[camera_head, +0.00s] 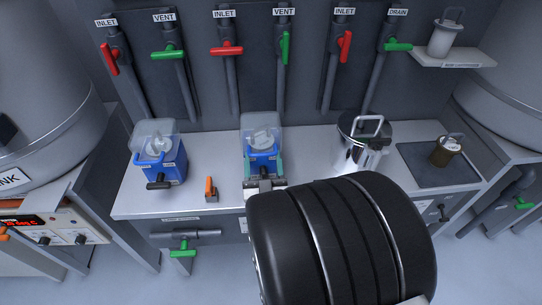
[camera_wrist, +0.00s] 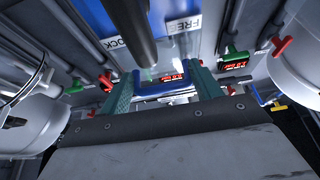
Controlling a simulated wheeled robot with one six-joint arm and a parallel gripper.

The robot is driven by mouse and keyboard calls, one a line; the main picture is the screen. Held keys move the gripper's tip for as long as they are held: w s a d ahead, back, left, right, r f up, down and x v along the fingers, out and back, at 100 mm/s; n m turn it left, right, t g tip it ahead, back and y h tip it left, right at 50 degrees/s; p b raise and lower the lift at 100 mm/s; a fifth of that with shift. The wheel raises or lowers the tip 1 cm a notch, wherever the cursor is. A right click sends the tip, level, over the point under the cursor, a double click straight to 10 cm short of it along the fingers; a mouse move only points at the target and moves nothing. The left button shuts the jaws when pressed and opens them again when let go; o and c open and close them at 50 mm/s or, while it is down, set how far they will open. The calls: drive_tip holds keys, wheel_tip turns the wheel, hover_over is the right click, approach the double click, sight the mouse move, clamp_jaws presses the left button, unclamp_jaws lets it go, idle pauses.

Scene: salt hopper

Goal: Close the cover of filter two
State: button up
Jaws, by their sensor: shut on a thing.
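Two blue filter units with clear covers stand on the bench; I cannot read which is filter two. My gripper (camera_head: 264,176) is at the front of the middle blue unit (camera_head: 261,153), its green fingers on either side of it. Its clear cover (camera_head: 261,122) shows at the top, with pale contents behind; I cannot tell whether it is fully down. In the wrist view the green fingers (camera_wrist: 165,88) are shut on a blue part. A black lever (camera_wrist: 133,28) and LOCK and FREE labels show above it. The left blue unit (camera_head: 172,165) has a clear cover (camera_head: 157,134) and black lever.
A steel pot (camera_head: 352,157) is right of the middle unit, and a brown canister (camera_head: 446,151) sits on a dark mat (camera_head: 415,163). Red and green valve handles line the wall. My arm hides the bench's front middle.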

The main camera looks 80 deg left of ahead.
drive_tip(key=shift+f, duration=0.1)
idle(0.3)
drive_tip(key=o, duration=1.4)
drive_tip(key=v, duration=0.7)
drive_tip(key=shift+s+d+f, duration=0.1)
drive_tip(key=shift+d+f, duration=0.05)
drive_tip(key=shift+d, duration=0.2)
